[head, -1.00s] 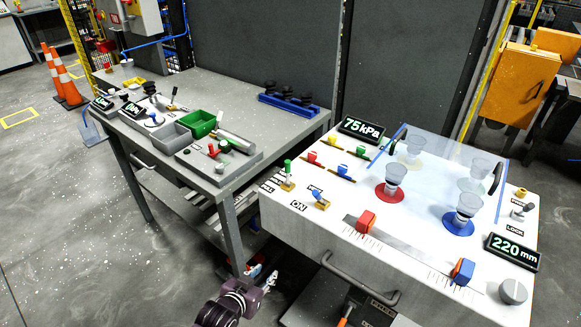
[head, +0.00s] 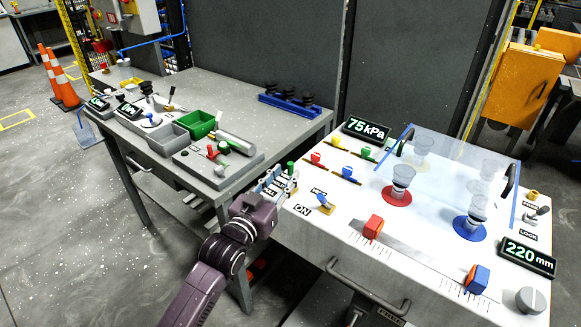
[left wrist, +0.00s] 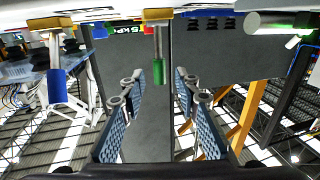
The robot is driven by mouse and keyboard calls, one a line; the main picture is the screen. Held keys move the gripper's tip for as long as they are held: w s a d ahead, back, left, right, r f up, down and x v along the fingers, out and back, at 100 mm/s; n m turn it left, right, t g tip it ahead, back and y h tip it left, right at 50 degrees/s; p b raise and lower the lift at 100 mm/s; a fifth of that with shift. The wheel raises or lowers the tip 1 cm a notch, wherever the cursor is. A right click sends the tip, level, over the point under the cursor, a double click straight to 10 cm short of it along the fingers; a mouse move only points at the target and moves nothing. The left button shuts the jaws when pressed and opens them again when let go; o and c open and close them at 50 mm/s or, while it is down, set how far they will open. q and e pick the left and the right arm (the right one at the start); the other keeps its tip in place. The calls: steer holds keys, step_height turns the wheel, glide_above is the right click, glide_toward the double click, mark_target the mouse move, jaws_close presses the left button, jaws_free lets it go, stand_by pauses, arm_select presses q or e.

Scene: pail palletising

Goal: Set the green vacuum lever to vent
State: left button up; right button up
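The green vacuum lever (head: 291,168) stands at the left edge of the white panel, its lower part hidden by my left gripper (head: 276,183). In the left wrist view the picture is upside down, and the green lever (left wrist: 158,70) hangs from its yellow base between the two fingers of my left gripper (left wrist: 168,84). The fingers are open, with gaps visible on both sides of the lever. The labels beside the lever are partly covered and I cannot read its setting. The display (head: 366,130) reads 75 kPa. My right gripper is out of view.
A blue lever (head: 322,196) marked ON stands just right of the green one and also shows in the left wrist view (left wrist: 57,86). Small red, yellow and green valves, suction cups and sliders occupy the white panel. The grey bench (head: 217,78) lies to the left.

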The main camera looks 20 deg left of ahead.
mark_target(289, 170)
arm_select(q)
steer(key=shift+w+d, duration=0.2)
steer(key=shift+w, duration=0.85)
steer(key=shift+w+d, duration=0.15)
steer(key=shift+w, duration=0.85)
steer(key=shift+c, duration=0.2)
jaws_close()
